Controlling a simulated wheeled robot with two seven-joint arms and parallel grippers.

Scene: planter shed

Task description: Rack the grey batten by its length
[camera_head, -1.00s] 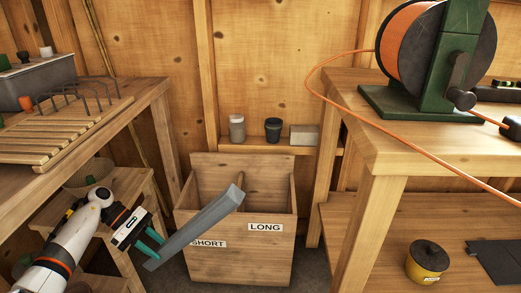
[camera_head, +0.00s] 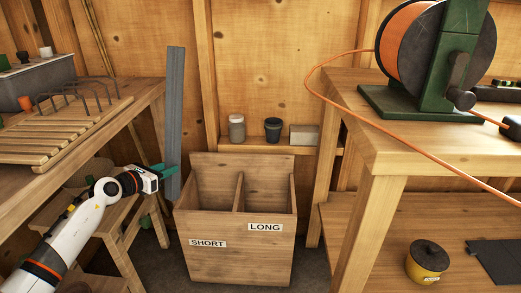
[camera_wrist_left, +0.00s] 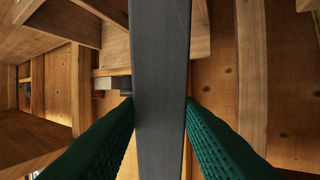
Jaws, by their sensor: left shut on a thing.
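The grey batten (camera_head: 175,110) stands upright in the head view, left of the wooden rack box. My left gripper (camera_head: 166,171) is shut on it near its lower end. In the left wrist view the batten (camera_wrist_left: 160,80) runs top to bottom between the two green fingers of my left gripper (camera_wrist_left: 160,115). The rack box (camera_head: 238,262) has two open compartments split by a divider. The left one has a SHORT label (camera_head: 208,243) and the right one a LONG label (camera_head: 265,227). The batten is outside both compartments. My right gripper is not in view.
A slatted bench (camera_head: 75,130) is close on the left, with a lower stool (camera_head: 115,215) under my arm. A workbench (camera_head: 405,150) with a cable reel (camera_head: 410,45) stands right. Jars (camera_head: 237,128) sit on a ledge behind the box. Space above the box is clear.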

